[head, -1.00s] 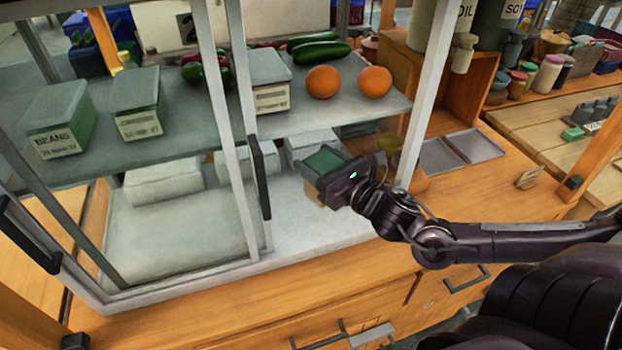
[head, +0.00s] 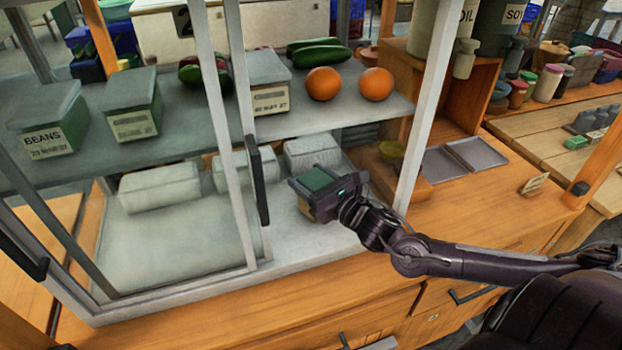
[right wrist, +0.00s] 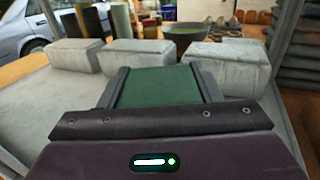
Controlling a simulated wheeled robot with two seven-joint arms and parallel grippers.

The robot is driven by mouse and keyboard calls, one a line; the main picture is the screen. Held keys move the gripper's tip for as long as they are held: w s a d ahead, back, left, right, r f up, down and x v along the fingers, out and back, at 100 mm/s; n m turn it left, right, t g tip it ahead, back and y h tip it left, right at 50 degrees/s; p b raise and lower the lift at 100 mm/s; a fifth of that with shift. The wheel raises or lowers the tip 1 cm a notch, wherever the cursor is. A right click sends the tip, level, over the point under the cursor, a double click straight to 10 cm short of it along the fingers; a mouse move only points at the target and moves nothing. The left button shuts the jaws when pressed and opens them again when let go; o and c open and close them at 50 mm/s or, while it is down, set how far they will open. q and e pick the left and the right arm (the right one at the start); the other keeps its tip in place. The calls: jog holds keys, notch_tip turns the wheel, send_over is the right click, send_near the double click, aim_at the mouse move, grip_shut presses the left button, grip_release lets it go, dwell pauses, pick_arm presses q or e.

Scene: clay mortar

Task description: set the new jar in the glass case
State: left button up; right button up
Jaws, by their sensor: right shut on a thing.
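My right gripper (head: 318,184) is shut on a jar with a green lid (head: 317,179). It holds the jar inside the open right part of the glass case (head: 240,150), over the white lower floor (head: 310,233). In the right wrist view the green lid (right wrist: 156,87) sits between the two dark fingers. The jar's lower body is mostly hidden by the gripper, and I cannot tell whether its base touches the floor. My left gripper is not in view.
White blocks (head: 313,152) stand behind the jar on the lower floor. The shelf (head: 345,113) above carries labelled boxes (head: 268,84), cucumbers and oranges (head: 323,83). A door handle (head: 258,187) and frame post (head: 431,110) flank the opening.

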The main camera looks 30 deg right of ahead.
jog(key=o, duration=0.7)
jog(key=shift+f, duration=0.15)
jog(key=o, duration=0.4)
jog(key=shift+o, duration=0.2)
jog(key=shift+r, duration=0.3)
jog(key=shift+s+d+f, duration=0.1)
jog(key=shift+s+f, duration=0.1)
jog(key=shift+s, duration=0.4)
jog(key=s+p, duration=0.1)
jog(key=s, duration=0.2)
jog(key=s+d+p, duration=0.1)
jog(key=s, duration=0.3)
jog(key=s+p, duration=0.2)
jog(key=s, duration=0.1)
jog(key=shift+s+d+r, duration=0.1)
jog(key=shift+s+d, duration=0.25)
jog(key=shift+s, duration=0.05)
